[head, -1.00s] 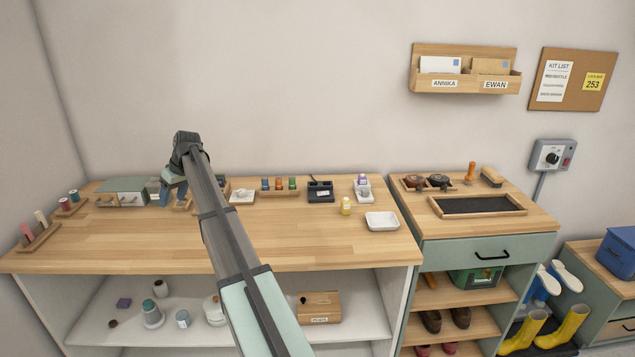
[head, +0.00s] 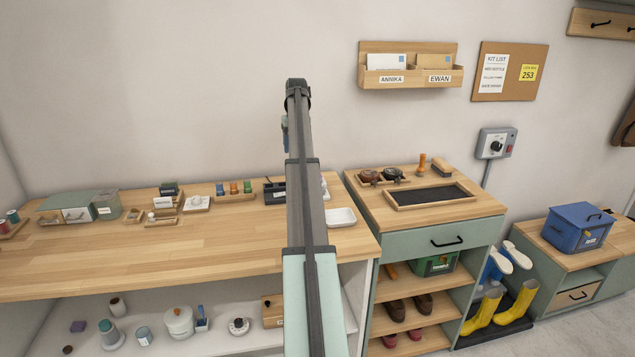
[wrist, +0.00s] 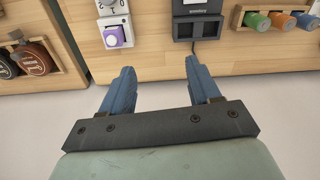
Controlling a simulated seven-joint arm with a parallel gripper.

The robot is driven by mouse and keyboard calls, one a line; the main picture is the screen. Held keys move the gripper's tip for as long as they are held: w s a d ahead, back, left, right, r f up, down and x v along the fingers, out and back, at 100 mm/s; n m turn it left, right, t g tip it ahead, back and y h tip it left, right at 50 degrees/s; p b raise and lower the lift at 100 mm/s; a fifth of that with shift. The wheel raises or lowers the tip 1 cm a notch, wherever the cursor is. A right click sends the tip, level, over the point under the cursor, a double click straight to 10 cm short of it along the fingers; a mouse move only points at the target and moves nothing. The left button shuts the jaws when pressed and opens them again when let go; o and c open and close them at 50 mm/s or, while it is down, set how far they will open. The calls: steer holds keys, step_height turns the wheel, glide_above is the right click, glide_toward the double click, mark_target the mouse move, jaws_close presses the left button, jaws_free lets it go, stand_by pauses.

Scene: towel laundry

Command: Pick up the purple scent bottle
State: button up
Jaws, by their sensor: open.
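The purple scent bottle shows in the wrist view as a purple top (wrist: 112,39) on a white stand (wrist: 126,31) on the wooden counter. In the head view my arm hides the bottle, and only an edge of white shows at the arm's right side. My gripper (wrist: 159,67) is open and empty in the wrist view. Its two blue fingers are well apart. The bottle lies beyond the left fingertip and is not between the fingers. In the head view the gripper is mostly hidden behind my arm.
A dark holder (wrist: 197,24) stands beside the white stand. A white dish (head: 341,217) sits near the counter's right end. Bare counter lies in front.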

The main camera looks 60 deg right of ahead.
steer(key=s+d+r+m, duration=0.1)
steer(key=s+d, duration=0.4)
steer(key=s, duration=0.1)
steer(key=shift+g, duration=0.3)
step_height(320, 180, down, 13)
steer(key=shift+d+f, duration=0.1)
steer(key=shift+f, duration=0.1)
steer(key=shift+c, duration=0.3)
steer(key=c, duration=1.1)
